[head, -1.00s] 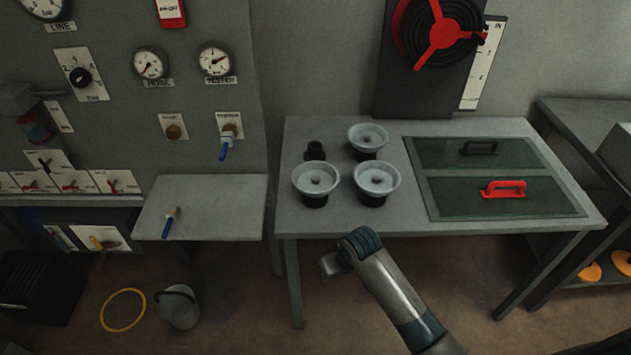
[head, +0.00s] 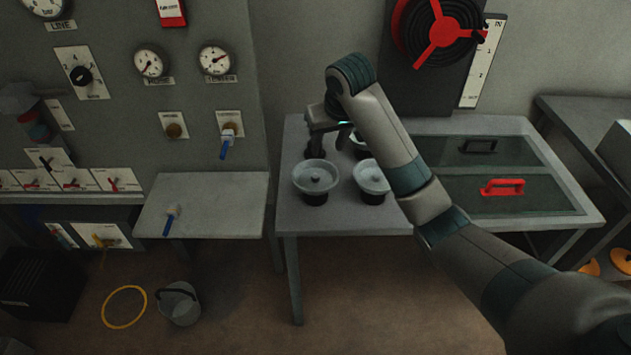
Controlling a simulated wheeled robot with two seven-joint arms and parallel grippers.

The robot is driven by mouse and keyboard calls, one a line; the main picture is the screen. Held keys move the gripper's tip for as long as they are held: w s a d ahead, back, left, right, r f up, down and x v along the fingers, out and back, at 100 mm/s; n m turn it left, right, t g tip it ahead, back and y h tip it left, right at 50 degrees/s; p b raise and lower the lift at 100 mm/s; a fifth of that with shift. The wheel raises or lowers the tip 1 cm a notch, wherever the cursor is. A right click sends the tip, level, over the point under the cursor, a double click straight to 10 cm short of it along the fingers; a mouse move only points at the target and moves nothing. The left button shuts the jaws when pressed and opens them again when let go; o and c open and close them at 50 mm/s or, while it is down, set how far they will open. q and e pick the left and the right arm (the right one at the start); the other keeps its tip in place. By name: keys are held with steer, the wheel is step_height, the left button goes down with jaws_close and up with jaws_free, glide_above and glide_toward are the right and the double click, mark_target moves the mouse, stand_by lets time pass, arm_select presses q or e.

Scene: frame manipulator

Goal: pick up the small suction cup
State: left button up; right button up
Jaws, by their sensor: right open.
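The small suction cup (head: 311,153) is the small black piece at the back left of the grey table, partly hidden under my right gripper. My right gripper (head: 328,140) is open and points down right above it. I cannot tell whether the fingers are around the cup or still above it. My left gripper is not in view.
The grey table (head: 290,222) has a dark two-panel inset at right with a red handle (head: 502,187) and a black handle (head: 478,146). A wall-mounted black and red reel (head: 440,35) hangs behind.

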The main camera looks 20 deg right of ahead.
steer(key=shift+w+r, duration=0.1)
steer(key=shift+r, duration=0.15)
steer(key=p+x, duration=0.3)
steer(key=x, duration=0.8)
steer(key=shift+w+f+p, duration=0.15)
steer(key=shift+p, duration=0.15)
steer(key=shift+w+f, duration=0.15)
steer(key=shift+f, duration=0.3)
